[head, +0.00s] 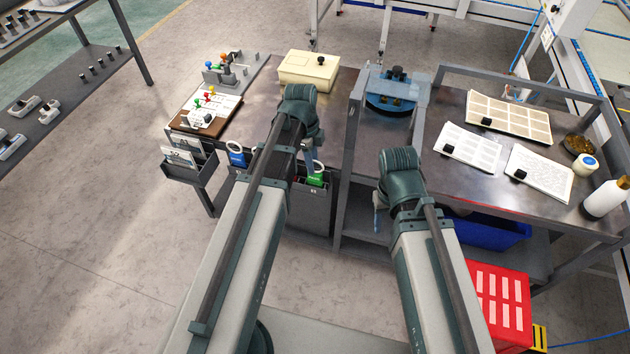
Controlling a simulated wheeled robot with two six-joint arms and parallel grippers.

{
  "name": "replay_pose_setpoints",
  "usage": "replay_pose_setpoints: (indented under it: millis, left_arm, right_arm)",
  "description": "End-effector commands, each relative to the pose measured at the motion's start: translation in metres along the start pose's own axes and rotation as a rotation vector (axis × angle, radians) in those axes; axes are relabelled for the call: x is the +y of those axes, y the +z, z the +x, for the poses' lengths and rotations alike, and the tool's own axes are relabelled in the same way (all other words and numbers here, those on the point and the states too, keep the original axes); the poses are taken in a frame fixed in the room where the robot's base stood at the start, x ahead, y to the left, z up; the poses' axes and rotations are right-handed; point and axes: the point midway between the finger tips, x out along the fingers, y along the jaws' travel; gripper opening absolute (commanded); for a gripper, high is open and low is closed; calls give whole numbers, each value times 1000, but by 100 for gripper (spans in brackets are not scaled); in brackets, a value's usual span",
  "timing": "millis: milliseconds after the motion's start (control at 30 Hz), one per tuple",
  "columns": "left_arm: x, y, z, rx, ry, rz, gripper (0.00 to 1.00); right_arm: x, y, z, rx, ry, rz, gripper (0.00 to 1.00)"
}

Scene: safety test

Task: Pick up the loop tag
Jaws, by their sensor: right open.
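A blue tag with a white loop (236,157) hangs at the front edge of the left table, beside the grey document holder. A green tag with a pale loop (316,179) is further right, at the dark bin below the table edge. My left gripper (309,154) points down close to the green tag, mostly hidden behind its own wrist; its jaws cannot be made out, nor whether it touches the tag. My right gripper (377,218) is open, pointing down in front of the right table, mostly hidden by its wrist and apart from both tags.
Paper sheets (470,147) and a white bottle (605,200) are at right. A blue bin (490,233) and red crate (500,300) sit lower right.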

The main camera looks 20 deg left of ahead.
Motion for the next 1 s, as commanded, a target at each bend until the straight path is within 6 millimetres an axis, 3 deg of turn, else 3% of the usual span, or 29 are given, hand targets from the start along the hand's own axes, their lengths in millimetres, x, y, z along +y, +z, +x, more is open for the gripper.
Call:
replay_pose_setpoints:
  millis: [167, 533, 867, 1000]
  left_arm:
    - [0, 0, 6, 0, 0, 0, 35]
    - [1, -1, 49, 0, 0, 0, 35]
    - [1, -2, 51, 0, 0, 0, 35]
    - [1, -2, 51, 0, 0, 0, 10]
  right_arm:
    - [-1, 0, 6, 0, 0, 0, 50]
    - [-5, -3, 48, 0, 0, 0, 50]
    - [-5, -3, 50, 0, 0, 0, 50]
    - [-5, -3, 50, 0, 0, 0, 50]
